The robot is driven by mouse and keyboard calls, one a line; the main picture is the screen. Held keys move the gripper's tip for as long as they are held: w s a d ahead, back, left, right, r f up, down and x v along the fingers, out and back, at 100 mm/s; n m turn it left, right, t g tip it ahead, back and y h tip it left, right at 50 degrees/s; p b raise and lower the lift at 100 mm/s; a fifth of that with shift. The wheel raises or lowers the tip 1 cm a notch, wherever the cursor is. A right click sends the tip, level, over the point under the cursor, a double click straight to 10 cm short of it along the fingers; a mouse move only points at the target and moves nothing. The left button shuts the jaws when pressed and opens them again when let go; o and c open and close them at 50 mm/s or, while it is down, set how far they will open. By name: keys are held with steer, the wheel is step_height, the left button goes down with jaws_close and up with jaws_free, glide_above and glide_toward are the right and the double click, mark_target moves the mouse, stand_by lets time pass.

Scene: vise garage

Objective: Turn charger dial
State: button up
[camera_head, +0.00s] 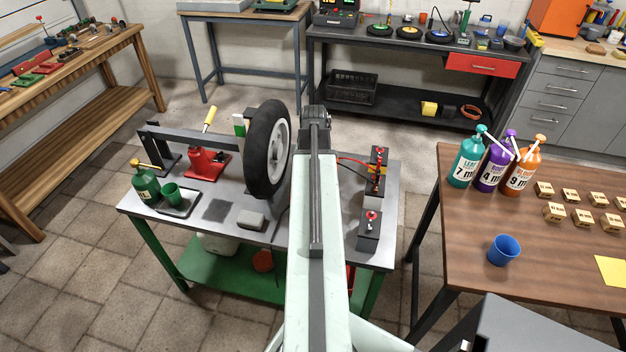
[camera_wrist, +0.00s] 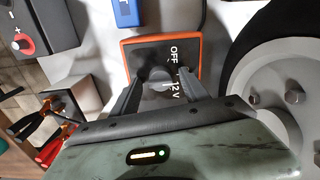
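The charger (camera_wrist: 203,48), a dark panel with an orange rim, shows in the wrist view with the labels OFF and 12 V. Its dial (camera_wrist: 155,72) is dark and grey, partly hidden by my fingers, so I cannot tell its exact setting. My gripper (camera_wrist: 158,82) has its two dark fingers apart, one on each side of the dial area. Whether they touch the dial is not clear. In the head view my arm hides the charger, and the fingertips do not show.
The wheel (camera_head: 268,148) stands close beside my arm on the metal bench (camera_head: 290,240). Clamps with red handles (camera_head: 380,158) and a black box with a red knob (camera_head: 370,228) sit right of my arm. A blue block (camera_wrist: 127,12) lies near the charger.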

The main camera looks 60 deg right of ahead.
steer(key=shift+r, duration=0.1)
step_height(320, 180, up, 8)
steer(key=p, duration=0.8)
steer(key=shift+f, duration=0.2)
steer(key=shift+s, duration=0.1)
